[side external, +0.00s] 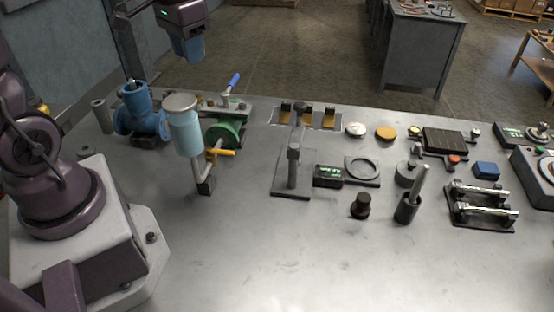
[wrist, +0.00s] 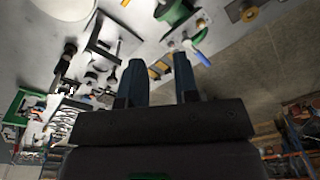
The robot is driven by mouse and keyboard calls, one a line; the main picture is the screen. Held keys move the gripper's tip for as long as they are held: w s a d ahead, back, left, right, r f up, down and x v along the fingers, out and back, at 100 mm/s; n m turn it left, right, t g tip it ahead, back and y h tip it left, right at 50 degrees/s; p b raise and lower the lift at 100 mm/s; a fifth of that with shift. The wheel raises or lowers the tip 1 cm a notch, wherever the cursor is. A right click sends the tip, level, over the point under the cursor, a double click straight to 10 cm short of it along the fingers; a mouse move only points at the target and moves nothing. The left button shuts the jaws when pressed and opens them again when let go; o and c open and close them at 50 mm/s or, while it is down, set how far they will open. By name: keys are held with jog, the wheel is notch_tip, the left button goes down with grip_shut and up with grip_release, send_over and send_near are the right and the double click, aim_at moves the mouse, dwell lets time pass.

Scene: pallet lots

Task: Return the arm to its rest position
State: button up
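My gripper (side external: 188,58) is raised at the upper left of the side view, over the far edge of the workbench (side external: 330,255). It is above and behind the blue valve body, clear of the things on the bench. In the wrist view its two blue fingers (wrist: 158,62) stand apart with nothing held between them. The bench and its fittings show beyond the fingertips. My base stands at the left end of the bench; most of the upper arm is outside the side view.
A blue valve body (side external: 133,115), a light-blue canister (side external: 185,130) and a green wheel (side external: 224,134) stand at the bench's left. A post on a plate (side external: 292,190) stands mid-bench. Several small fixtures fill the right. The bench front is clear. A grey cabinet (side external: 420,50) stands behind.

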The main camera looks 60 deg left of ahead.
jog(key=s+d+r+t, duration=0.1)
jog(key=s+d, duration=0.1)
jog(key=d, duration=0.1)
jog(key=s+d+r+t, duration=0.1)
jog(key=s+d+r, duration=0.1)
jog(key=d, duration=0.1)
jog(key=s+d+r+t, duration=0.1)
jog(key=s+d, duration=0.2)
jog(key=shift+d+r+m, duration=0.2)
jog(key=shift+m, duration=0.1)
jog(key=s+d+r+t, duration=0.1)
jog(key=d+r+m, duration=0.1)
jog(key=shift+s+d+m+t+h, duration=0.3)
jog(key=shift+s+d+t, duration=0.1)
jog(key=shift+o, duration=0.2)
dwell(0.5)
